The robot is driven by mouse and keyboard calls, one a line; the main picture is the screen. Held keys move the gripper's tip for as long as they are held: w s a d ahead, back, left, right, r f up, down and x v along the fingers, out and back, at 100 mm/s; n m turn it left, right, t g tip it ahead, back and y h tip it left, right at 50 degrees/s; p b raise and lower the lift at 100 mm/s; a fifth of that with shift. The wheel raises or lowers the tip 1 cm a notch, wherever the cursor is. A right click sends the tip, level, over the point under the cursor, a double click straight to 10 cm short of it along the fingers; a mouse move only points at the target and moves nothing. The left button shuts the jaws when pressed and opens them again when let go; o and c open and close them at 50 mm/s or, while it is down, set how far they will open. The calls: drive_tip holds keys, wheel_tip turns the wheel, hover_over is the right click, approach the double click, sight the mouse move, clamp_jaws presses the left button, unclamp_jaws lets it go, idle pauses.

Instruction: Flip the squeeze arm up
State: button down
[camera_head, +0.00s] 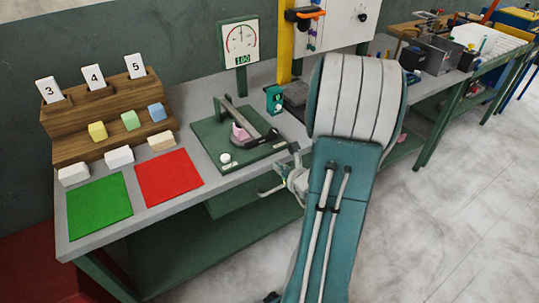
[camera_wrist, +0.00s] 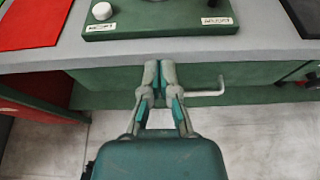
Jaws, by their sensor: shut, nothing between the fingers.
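The press stands on a green base plate (camera_head: 234,153) on the bench in the head view. Its dark squeeze arm (camera_head: 262,138) lies low and slanted over the plate, by a pink foam block (camera_head: 239,132). A white knob (camera_head: 225,158) sits at the plate's front left; it also shows in the wrist view (camera_wrist: 102,11). My gripper (camera_head: 296,174) is in front of the bench edge, apart from the press and partly hidden by my arm. In the wrist view my gripper (camera_wrist: 159,73) is shut and empty, its tips close together near the bench's front edge. The squeeze arm is outside the wrist view.
Green (camera_head: 100,207) and red (camera_head: 168,178) mats lie left of the press. A wooden rack (camera_head: 75,116) holds numbered cards, with several foam blocks around it. A dial gauge (camera_head: 240,42) stands behind. A pale bent rod (camera_wrist: 207,93) is right of my fingertips.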

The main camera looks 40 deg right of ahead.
drive_tip(key=x, duration=0.9)
drive_tip(key=shift+w+f, duration=0.1)
drive_tip(key=shift+w, duration=0.1)
drive_tip(key=shift+d+r, duration=0.1)
drive_tip(key=shift+r, duration=1.95)
drive_tip(key=shift+r, duration=0.1)
